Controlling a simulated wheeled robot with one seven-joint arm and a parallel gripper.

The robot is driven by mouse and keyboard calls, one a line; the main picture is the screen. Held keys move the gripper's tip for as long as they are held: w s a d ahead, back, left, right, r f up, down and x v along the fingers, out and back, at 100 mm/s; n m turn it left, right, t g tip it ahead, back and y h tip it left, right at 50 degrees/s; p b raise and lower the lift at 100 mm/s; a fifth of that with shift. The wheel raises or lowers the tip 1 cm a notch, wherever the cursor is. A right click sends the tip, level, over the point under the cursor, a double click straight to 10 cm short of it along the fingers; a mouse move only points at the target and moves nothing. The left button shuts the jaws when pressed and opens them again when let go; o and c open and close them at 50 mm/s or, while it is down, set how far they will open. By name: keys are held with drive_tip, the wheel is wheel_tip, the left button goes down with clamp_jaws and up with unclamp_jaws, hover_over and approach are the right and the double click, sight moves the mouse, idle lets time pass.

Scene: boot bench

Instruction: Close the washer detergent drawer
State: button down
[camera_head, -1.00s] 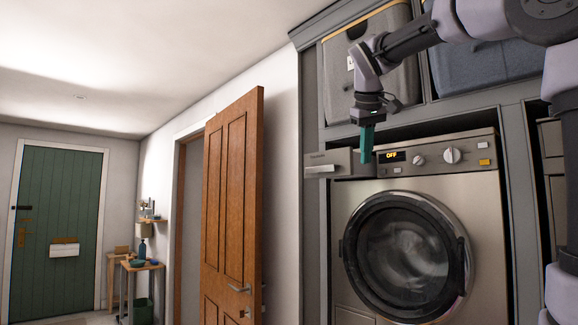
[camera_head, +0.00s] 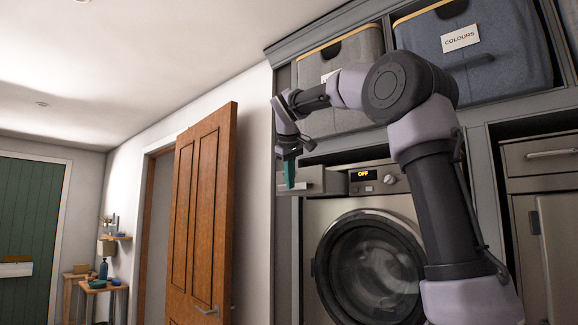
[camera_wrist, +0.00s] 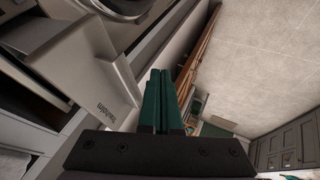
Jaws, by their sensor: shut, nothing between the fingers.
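The washer (camera_head: 405,208) is silver with a round dark door and a lit display reading OFF. Its detergent drawer (camera_head: 325,181) is pulled out at the upper left, standing forward of the control panel. In the wrist view the labelled drawer front (camera_wrist: 92,88) fills the left side. My gripper (camera_head: 290,178) has teal fingers, shut and empty, pointing down near the drawer's left end. In the wrist view the fingers (camera_wrist: 162,98) are outside the drawer front, with a visible gap. Part of the washer is hidden behind my arm.
A wooden door (camera_head: 205,215) stands open to the left of the washer. Fabric bins sit on the shelf above, one labelled COLOURS (camera_head: 478,50). Open floor (camera_wrist: 255,60) lies in front of the washer.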

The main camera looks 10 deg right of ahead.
drive_tip(key=shift+w+d, duration=0.55)
drive_tip(key=shift+d, duration=0.3)
drive_tip(key=shift+w+d, duration=0.55)
drive_tip(key=shift+d, duration=0.3)
drive_tip(key=w+d, duration=0.3)
drive_tip(key=d, duration=0.1)
drive_tip(key=w+d, duration=0.3)
drive_tip(key=d, duration=0.1)
drive_tip(key=w+d, duration=0.3)
drive_tip(key=d, duration=0.2)
drive_tip(key=shift+w+d, duration=0.1)
drive_tip(key=shift+w, duration=0.2)
drive_tip(key=shift+d+r, duration=0.15)
drive_tip(key=shift+d, duration=0.05)
